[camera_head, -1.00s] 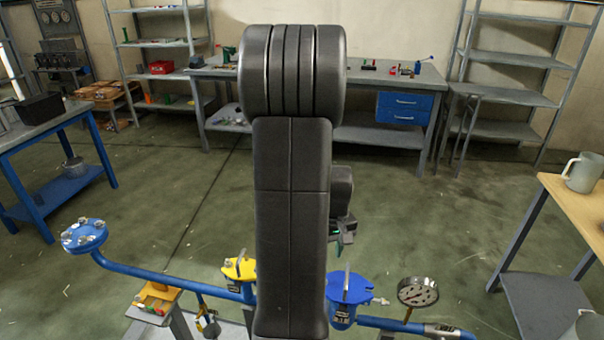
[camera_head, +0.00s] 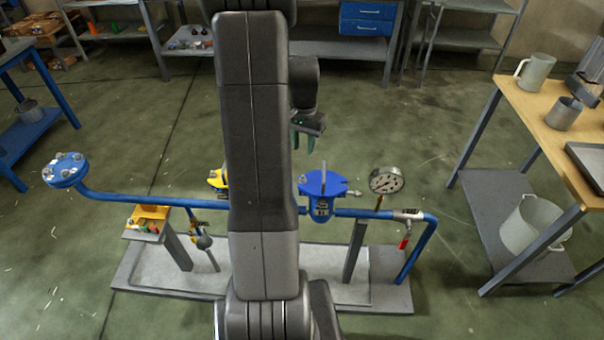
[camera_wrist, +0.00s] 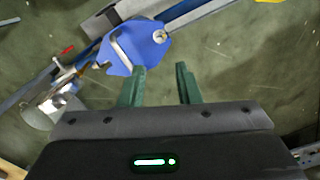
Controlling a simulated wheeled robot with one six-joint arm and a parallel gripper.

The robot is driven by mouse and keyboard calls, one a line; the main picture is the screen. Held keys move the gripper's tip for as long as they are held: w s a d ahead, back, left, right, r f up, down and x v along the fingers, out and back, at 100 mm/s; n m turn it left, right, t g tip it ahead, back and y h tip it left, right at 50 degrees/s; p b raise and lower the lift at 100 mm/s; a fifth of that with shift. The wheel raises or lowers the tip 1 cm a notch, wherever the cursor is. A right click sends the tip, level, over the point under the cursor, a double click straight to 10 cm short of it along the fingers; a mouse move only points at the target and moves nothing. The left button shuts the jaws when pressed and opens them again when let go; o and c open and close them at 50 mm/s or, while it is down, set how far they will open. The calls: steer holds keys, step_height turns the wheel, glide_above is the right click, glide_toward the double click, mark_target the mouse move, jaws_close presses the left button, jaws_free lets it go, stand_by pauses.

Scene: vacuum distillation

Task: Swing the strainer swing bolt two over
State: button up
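The blue strainer (camera_head: 321,190) sits in the blue pipe line, with a flat blue cover and a grey upright bar (camera_head: 323,172) on top. A bolt (camera_head: 352,193) sticks out at the cover's right side; I cannot tell which bolt is number two. In the wrist view the blue cover (camera_wrist: 138,50) lies beyond the fingertips, with a grey bar and a round bolt head (camera_wrist: 159,36). My gripper (camera_head: 303,143) is above and slightly left of the strainer. Its two green fingers (camera_wrist: 160,80) are apart, with nothing between them.
A pressure gauge (camera_head: 387,180) and a red-handled valve (camera_head: 404,241) stand right of the strainer. A yellow-topped fitting (camera_head: 217,178) is partly hidden behind my arm. A flanged blue pipe end (camera_head: 65,170) is at left. A wooden-topped table (camera_head: 540,125) stands at right.

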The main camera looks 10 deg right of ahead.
mark_target(303, 176)
step_height(303, 176, down, 12)
steer(key=shift+r+p, duration=0.1)
steer(key=shift+p, duration=0.35)
jaws_close()
